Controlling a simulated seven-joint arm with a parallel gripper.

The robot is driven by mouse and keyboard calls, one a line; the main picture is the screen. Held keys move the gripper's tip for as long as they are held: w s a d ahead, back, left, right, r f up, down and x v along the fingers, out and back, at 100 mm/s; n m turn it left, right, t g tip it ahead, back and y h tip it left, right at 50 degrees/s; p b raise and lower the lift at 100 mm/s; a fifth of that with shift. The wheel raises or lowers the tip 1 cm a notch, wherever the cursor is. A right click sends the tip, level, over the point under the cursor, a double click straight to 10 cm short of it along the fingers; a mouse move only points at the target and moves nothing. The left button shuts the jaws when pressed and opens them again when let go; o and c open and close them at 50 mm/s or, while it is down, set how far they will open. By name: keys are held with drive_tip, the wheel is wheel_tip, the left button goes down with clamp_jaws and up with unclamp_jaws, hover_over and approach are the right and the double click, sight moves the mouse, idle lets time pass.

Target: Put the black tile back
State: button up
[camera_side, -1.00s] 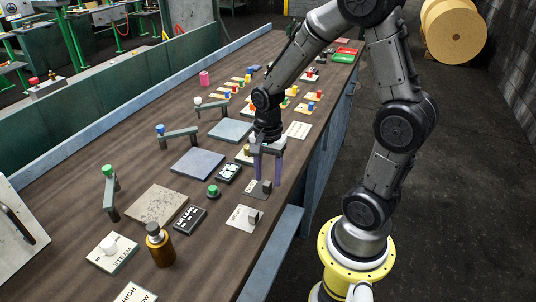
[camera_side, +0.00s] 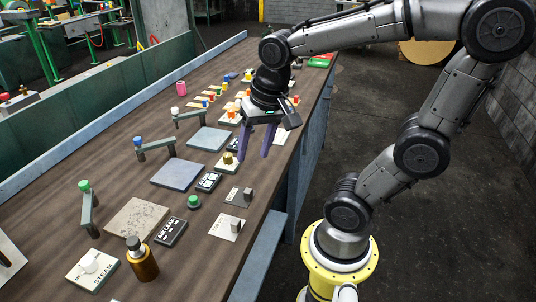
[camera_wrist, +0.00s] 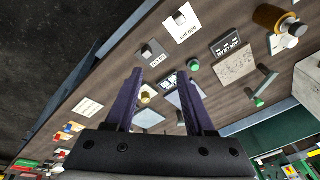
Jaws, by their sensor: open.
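Two black tiles lie flat on the brown bench. One is lettered AIR LEAK (camera_side: 171,232); it also shows in the wrist view (camera_wrist: 226,43). The other, with white markings (camera_side: 209,181), lies farther back beside a blue-grey square plate (camera_side: 178,175). My gripper (camera_side: 254,158) has two purple fingers, spread and empty, above the bench beyond the marked tile and to its right. In the wrist view the fingers (camera_wrist: 162,78) stand apart, and the marked tile (camera_wrist: 170,81) shows between them, far below. Neither tile is held.
A grey plate with a knob (camera_side: 234,196) and a white plate with a knob (camera_side: 223,228) lie along the near edge. A green button (camera_side: 193,202), a speckled plate (camera_side: 135,217), a brown bottle (camera_side: 141,262) and a STEAM plate (camera_side: 88,270) stand nearby. Raised bars stand behind.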

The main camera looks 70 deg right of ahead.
drive_tip(key=s+a+r+n+t, duration=0.1)
drive_tip(key=s+a+n+t, duration=0.1)
drive_tip(key=s+n, duration=0.3)
drive_tip(key=shift+a+r+n+t, duration=0.35)
drive_tip(key=shift+a+n, duration=0.4)
drive_tip(key=shift+n, duration=1.25)
drive_tip(key=shift+f, duration=0.1)
